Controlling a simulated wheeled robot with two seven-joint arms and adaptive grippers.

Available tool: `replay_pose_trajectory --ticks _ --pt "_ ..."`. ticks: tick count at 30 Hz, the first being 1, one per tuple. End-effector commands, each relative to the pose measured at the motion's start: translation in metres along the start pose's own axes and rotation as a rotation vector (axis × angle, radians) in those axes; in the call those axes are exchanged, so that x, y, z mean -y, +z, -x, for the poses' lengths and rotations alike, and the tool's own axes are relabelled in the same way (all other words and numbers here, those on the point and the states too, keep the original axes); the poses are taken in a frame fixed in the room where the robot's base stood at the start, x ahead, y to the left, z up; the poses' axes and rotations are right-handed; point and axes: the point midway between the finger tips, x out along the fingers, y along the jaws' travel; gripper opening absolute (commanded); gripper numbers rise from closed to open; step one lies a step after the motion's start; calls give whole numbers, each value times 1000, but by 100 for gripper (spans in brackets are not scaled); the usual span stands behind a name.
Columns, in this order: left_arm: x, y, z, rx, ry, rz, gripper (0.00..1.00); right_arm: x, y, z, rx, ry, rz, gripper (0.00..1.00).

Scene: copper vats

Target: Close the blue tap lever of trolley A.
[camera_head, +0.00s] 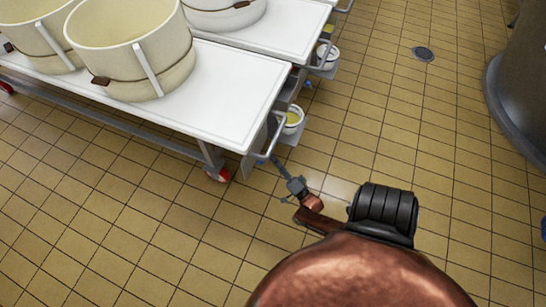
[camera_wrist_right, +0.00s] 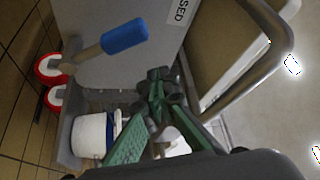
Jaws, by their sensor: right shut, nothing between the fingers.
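The blue tap lever (camera_wrist_right: 125,36) sticks out from a tan stem in front of a grey panel (camera_wrist_right: 130,75) in the right wrist view. It points to the upper right. My right gripper (camera_wrist_right: 160,84) is shut and empty, its dark fingertips together below and to the right of the lever, apart from it in the picture. In the head view, my right gripper (camera_head: 279,166) is at the end of the nearest trolley (camera_head: 225,85), by its handle. This trolley's lever is not clear there, and no letter is readable. My left gripper is out of view.
A curved metal handle (camera_wrist_right: 250,65) is close on the right in the wrist view. A label (camera_wrist_right: 180,12) partly reads "SED". Cream vats (camera_head: 135,45) stand on the trolley. Tiled floor (camera_head: 385,125) is free to its right.

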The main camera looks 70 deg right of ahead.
Motion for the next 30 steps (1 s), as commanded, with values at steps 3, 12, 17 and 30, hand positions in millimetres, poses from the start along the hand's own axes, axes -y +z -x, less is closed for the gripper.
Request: replay_pose_trajectory --ticks 3,12,17,30 --pt "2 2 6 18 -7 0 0 -5 -3 26 -2 0 2 0" --pt "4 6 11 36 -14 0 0 -12 -4 64 -4 -3 3 0" --pt "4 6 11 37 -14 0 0 -12 -4 68 -4 -4 3 0" --pt "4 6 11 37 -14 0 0 -12 -4 67 -4 -4 3 0"
